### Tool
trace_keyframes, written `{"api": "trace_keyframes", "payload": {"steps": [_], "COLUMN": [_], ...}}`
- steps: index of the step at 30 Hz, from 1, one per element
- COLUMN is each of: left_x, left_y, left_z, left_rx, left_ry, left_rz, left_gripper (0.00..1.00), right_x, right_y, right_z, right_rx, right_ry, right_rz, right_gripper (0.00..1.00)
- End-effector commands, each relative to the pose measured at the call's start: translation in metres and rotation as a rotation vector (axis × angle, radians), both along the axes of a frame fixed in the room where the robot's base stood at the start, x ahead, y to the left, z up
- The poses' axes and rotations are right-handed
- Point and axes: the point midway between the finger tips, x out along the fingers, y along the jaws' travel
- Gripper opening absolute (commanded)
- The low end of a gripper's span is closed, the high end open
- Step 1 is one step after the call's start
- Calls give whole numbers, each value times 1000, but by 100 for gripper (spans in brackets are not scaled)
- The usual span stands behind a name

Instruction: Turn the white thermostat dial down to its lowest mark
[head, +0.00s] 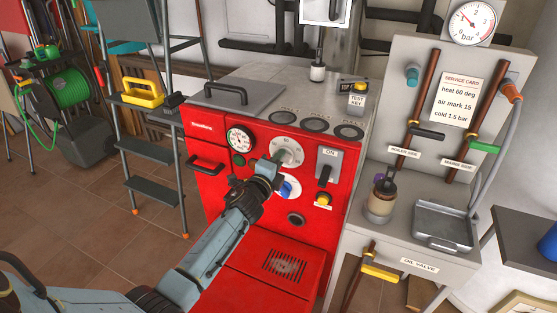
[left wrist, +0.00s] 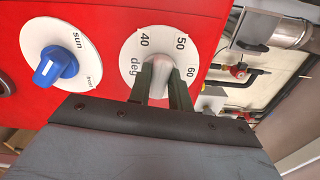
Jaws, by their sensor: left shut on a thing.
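The white thermostat dial (head: 287,150) is a round plate on the front of the red boiler (head: 225,185). In the left wrist view, the dial plate (left wrist: 140,72) shows the marks 40, 50, 60 and "deg". My left gripper (head: 277,160) reaches up to it from below. In the left wrist view, its two dark fingers (left wrist: 166,78) are shut on the pale dial knob (left wrist: 171,62), one on each side. The fingers partly hide the knob, and I cannot tell exactly which mark it points at. My right gripper is not in view.
A blue knob (left wrist: 55,65) on a white "sun" plate sits close beside the dial. A round gauge (head: 240,139), an ON switch (head: 327,172) and a yellow button (head: 323,199) share the panel. A service card (head: 458,98) reads "heat 60 deg".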

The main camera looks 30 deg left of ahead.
Motion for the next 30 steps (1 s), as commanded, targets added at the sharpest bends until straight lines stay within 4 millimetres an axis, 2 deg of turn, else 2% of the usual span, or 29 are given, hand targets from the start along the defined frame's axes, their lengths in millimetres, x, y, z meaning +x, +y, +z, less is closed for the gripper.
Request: {"api": "trace_keyframes", "payload": {"steps": [15,21,30], "left_x": [0,0,0], "left_y": [0,-1,-1], "left_z": [-3,-3,-4], "left_rx": [-456,-573,-656], "left_ry": [-24,-31,-36], "left_rz": [1,0,0], "left_gripper": [0,0,0], "right_x": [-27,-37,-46], "right_y": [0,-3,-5], "right_z": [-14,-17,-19], "right_rx": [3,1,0], "right_ry": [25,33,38], "right_rz": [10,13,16], "right_gripper": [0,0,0]}}
